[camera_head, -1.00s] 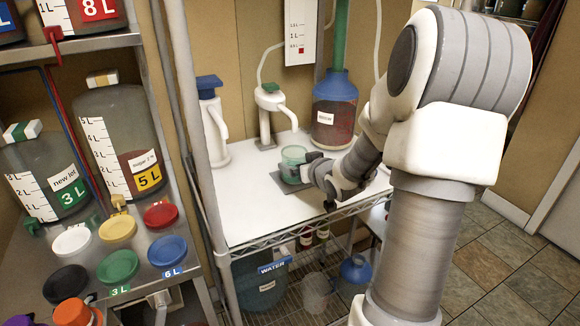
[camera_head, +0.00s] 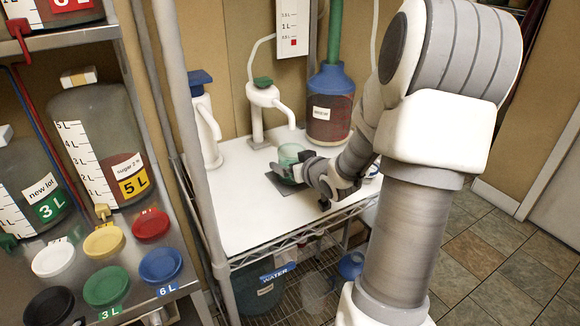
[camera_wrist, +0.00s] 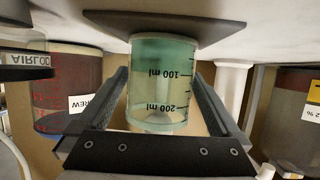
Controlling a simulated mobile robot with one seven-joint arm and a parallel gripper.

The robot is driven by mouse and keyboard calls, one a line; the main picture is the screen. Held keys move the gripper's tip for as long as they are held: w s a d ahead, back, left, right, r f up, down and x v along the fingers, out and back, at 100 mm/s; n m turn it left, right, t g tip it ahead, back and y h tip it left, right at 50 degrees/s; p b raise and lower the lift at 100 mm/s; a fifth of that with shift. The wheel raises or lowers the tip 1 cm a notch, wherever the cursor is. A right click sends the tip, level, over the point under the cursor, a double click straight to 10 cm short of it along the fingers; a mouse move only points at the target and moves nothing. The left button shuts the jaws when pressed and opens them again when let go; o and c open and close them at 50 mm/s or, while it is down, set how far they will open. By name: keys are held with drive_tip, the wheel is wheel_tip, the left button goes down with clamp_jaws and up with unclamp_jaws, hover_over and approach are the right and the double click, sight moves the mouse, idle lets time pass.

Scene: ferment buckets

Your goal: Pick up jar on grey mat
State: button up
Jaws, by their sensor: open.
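The jar (camera_head: 290,154) is a small clear cylinder with green contents, standing upright on the grey mat (camera_head: 291,187) on the white table. In the wrist view, which is upside down, the jar (camera_wrist: 160,85) shows marks at 100 ml and 200 ml, with the dark mat (camera_wrist: 165,22) under its base. My gripper (camera_wrist: 160,78) is open, with one finger on each side of the jar and a gap visible at each side. In the head view my gripper (camera_head: 298,172) reaches the jar from the right and hides part of it.
A blue-topped brew vessel (camera_head: 330,105) stands behind the jar. A white pump with a green top (camera_head: 264,100) and one with a blue top (camera_head: 205,125) stand at the back. A rack post (camera_head: 187,120) rises at left. Front table surface is clear.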

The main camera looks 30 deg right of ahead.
clamp_jaws()
idle(0.4)
drive_tip(key=shift+r, duration=0.15)
